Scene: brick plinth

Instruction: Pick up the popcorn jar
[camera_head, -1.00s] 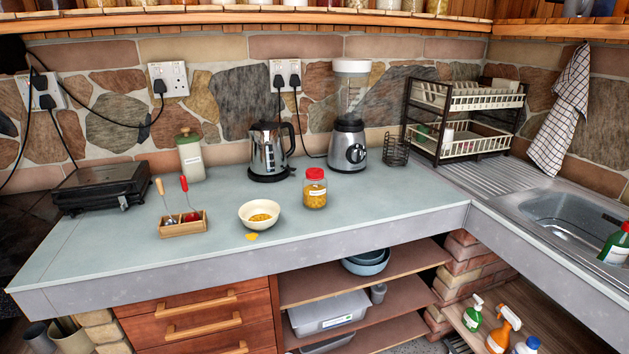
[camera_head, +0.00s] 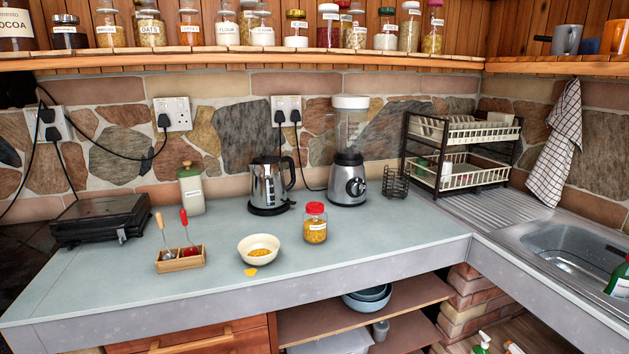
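The popcorn jar (camera_head: 316,228) stands upright on the grey counter (camera_head: 370,235). It is a clear jar with a red lid, a white label and yellow kernels inside. Neither of my grippers shows in the head view.
Behind the jar stand a kettle (camera_head: 267,188) and a blender (camera_head: 347,170). A wooden box with spoons (camera_head: 180,263) and a black appliance (camera_head: 100,220) lie left. A dish rack (camera_head: 462,160) and sink (camera_head: 572,243) are right. Labelled jars line the shelf (camera_head: 250,62) above.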

